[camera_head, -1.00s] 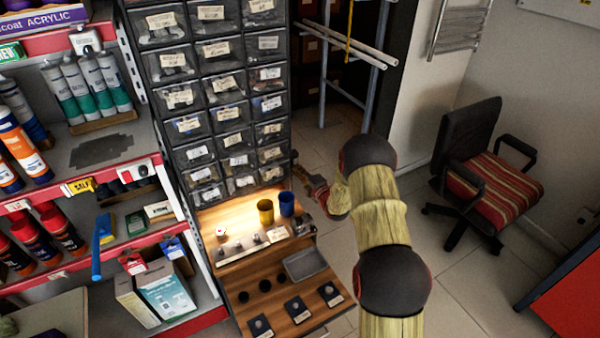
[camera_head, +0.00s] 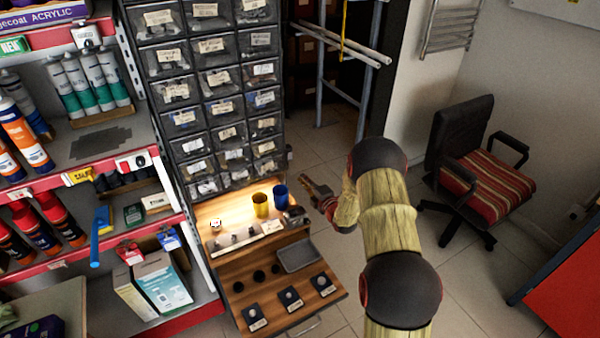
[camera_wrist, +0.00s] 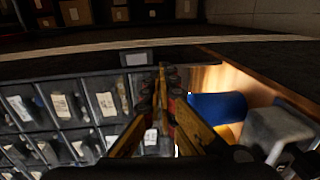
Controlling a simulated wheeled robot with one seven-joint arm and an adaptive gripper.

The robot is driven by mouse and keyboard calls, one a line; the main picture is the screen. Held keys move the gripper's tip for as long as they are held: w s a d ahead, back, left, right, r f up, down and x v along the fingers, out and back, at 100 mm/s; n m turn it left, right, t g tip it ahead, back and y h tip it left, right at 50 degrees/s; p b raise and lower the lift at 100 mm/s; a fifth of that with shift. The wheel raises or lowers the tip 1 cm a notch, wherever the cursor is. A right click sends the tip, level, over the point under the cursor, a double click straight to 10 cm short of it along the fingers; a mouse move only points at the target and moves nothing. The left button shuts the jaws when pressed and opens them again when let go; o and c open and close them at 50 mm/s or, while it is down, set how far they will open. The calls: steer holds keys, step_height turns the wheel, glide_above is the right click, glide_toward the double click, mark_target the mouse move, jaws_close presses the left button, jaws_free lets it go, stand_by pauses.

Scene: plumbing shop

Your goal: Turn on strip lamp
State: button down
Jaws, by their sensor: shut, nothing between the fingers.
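Warm light falls on the wooden shelf (camera_head: 235,211) directly under the drawer cabinet (camera_head: 212,100). The strip lamp's body is hidden beneath the cabinet, so I see only its glow. A small grey fitting (camera_head: 289,153) sticks out at the cabinet's lower right edge; I cannot tell whether it is the switch. My gripper (camera_head: 304,179) is shut and empty, just right of the cabinet's lower corner and apart from the fitting in the head view. In the wrist view my gripper's fingers (camera_wrist: 163,72) are together, with labelled drawers (camera_wrist: 65,108) to the left.
A yellow cup (camera_head: 261,205) and a blue cup (camera_head: 280,197) stand on the lit shelf near my gripper. A grey tray (camera_head: 299,255) lies lower down. A stocked rack (camera_head: 110,165) is left, a chair (camera_head: 485,190) right.

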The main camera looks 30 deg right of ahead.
steer(key=shift+s+d+f+p, duration=0.1)
steer(key=shift+s+f+p, duration=0.1)
steer(key=shift+s, duration=0.9)
steer(key=shift+s+f+p, duration=0.1)
steer(key=shift+s+p, duration=0.05)
steer(key=shift+s, duration=0.9)
